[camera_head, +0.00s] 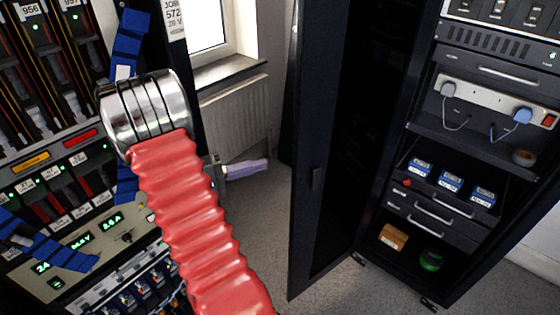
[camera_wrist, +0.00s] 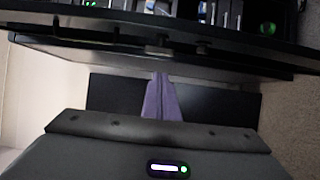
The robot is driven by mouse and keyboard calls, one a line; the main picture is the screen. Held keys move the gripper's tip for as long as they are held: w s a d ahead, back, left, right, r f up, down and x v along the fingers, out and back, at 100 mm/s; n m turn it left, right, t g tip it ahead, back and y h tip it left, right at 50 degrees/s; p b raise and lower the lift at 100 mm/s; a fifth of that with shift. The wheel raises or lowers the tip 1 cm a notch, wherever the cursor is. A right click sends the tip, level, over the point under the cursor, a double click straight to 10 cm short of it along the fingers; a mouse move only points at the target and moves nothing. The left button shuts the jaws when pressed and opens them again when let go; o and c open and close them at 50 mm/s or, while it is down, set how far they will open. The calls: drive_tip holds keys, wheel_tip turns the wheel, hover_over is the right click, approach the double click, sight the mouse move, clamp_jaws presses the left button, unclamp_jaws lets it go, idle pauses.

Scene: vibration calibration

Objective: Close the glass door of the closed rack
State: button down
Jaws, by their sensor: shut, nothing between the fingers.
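The black rack (camera_head: 405,160) stands at the right in the head view, with its shelves exposed. My gripper (camera_head: 264,165) has purple fingers. They are shut, empty, and point right toward the door with a visible gap in the head view. In the wrist view, the fingers (camera_wrist: 160,78) reach up to the long dark door panel (camera_wrist: 90,58) across the top. I cannot tell there whether they touch it.
Another equipment rack (camera_head: 75,150) with blue straps fills the left side of the head view. A window and radiator (camera_head: 240,115) are behind. Carpet floor (camera_head: 255,215) is free between the racks. A green roll (camera_head: 431,260) and a box (camera_head: 393,237) lie in the open rack's bottom.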

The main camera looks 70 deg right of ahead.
drive_tip(key=x, duration=1)
drive_tip(key=shift+a, duration=0.25)
idle(0.3)
